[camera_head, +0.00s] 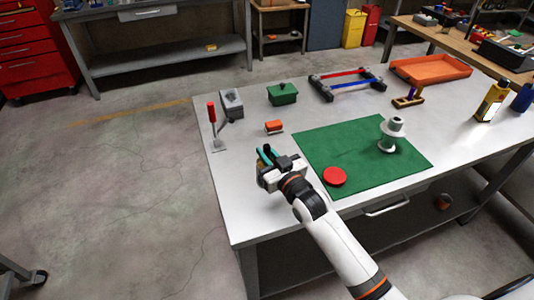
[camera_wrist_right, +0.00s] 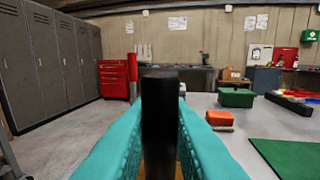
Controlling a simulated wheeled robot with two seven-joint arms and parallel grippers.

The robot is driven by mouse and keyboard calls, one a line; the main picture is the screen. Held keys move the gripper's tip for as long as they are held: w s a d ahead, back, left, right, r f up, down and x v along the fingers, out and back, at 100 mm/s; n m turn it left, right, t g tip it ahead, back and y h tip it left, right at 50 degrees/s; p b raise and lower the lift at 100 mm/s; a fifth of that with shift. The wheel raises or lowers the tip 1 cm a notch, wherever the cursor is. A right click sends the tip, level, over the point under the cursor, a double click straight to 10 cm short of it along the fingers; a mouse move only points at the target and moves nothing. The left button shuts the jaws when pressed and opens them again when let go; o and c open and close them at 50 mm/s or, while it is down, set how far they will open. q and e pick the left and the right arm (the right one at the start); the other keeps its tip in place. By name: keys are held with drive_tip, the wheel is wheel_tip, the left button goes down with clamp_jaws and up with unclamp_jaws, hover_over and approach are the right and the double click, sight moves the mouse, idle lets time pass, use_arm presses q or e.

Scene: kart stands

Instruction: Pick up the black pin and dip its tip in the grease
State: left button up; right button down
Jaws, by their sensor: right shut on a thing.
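My right gripper (camera_head: 266,156) is over the left part of the white table. In the right wrist view its teal fingers are shut on the black pin (camera_wrist_right: 159,118), which stands upright between them. In the head view the pin is hard to tell apart from the dark gripper parts. A small brownish patch shows below the pin in the wrist view; I cannot tell what it is. I cannot make out any grease for certain. A round red tin or lid (camera_head: 335,176) lies on the green mat (camera_head: 360,144), right of the gripper. My left gripper is out of view.
A grey spool-like part (camera_head: 391,134) stands on the mat. An orange block (camera_head: 274,127), a green box (camera_head: 282,94), a red-handled lever (camera_head: 214,125) and a grey block (camera_head: 231,102) stand behind the gripper. A red-blue frame (camera_head: 347,84) and an orange tray (camera_head: 430,68) are farther back.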

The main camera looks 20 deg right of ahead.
sight(267, 146)
drive_tip(key=shift+f, duration=0.5)
idle(0.8)
drive_tip(key=shift+r, duration=0.1)
wheel_tip(267, 146, up, 7)
drive_tip(key=p, duration=0.6)
drive_tip(key=shift+p, duration=0.3)
idle(0.4)
